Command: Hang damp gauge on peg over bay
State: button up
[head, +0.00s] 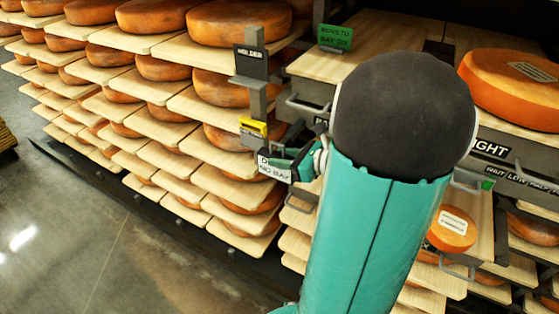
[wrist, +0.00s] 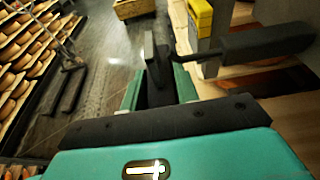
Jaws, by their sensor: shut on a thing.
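The contact is mostly hidden by dark finger parts (wrist: 172,70). I cannot make out the peg over the bay.
The grey holder post (head: 257,98) stands close to my gripper. Racks of orange cheese wheels (head: 238,22) fill the left and back. A green sign (head: 335,37) stands on the wooden top at right, near a large cheese wheel (head: 513,85). Open floor (head: 60,225) lies at lower left.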

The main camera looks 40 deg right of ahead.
jog(key=d, duration=0.1)
jog(key=w+d+f, duration=0.1)
jog(key=d, duration=0.2)
jog(key=shift+w+f, duration=0.3)
dwell(0.6)
jog(key=o, duration=1.2)
jog(key=shift+c, duration=0.2)
jog(key=shift+s, duration=0.15)
jog(key=v, duration=1.3)
jog(key=shift+s+r, duration=0.25)
jog(key=shift+s, duration=0.05)
